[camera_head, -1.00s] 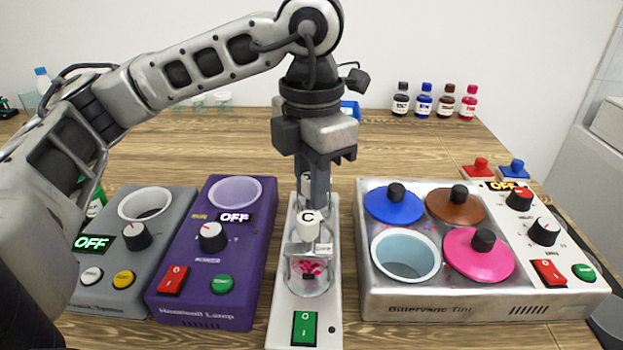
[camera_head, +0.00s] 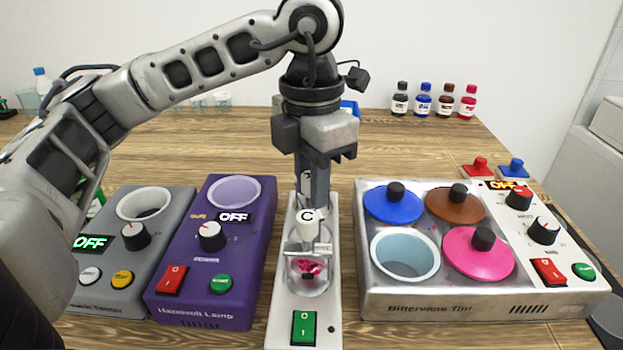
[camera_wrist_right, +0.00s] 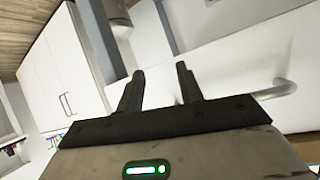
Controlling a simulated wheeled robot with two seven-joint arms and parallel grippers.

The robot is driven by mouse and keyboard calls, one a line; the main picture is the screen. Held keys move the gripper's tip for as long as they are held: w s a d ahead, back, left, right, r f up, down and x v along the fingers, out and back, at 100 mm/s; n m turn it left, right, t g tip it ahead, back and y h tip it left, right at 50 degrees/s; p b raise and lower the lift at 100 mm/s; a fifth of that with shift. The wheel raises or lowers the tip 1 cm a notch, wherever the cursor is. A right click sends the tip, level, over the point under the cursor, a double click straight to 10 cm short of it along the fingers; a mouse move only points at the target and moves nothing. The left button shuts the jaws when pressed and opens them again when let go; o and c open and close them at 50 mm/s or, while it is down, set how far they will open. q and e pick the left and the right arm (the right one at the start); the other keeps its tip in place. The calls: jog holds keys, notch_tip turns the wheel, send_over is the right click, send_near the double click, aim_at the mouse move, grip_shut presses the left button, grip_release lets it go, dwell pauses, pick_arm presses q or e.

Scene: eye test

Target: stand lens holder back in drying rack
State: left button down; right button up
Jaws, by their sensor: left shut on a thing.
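My left gripper (camera_head: 309,195) points straight down and is shut on the lens holder, whose white top marked C (camera_head: 307,222) shows just below the fingers. The holder stands upright, with its lower part and pink lenses (camera_head: 306,267) inside a clear glass vessel (camera_head: 322,281). The vessel is on a narrow white base (camera_head: 318,322) with a green switch. Whether the holder touches the vessel's bottom cannot be told. I cannot make out a drying rack in either view. My right gripper (camera_wrist_right: 158,85) shows in the right wrist view, with its fingers apart and nothing between them.
A purple lamp box (camera_head: 200,312) and a grey tester box (camera_head: 125,305) stand close on the left. A steel tint unit (camera_head: 372,300) with coloured lids and one open pot stands on the right. Several small bottles (camera_head: 423,102) are at the back. The table behind is mostly clear.

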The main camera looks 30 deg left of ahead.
pick_arm(q)
jog(key=shift+f+b, duration=0.3)
jog(key=c, duration=0.8)
grip_release()
jog(key=shift+c, duration=0.2)
jog(key=shift+r+p, duration=2.2)
jog(key=shift+r, duration=0.85)
jog(key=shift+f, duration=0.1)
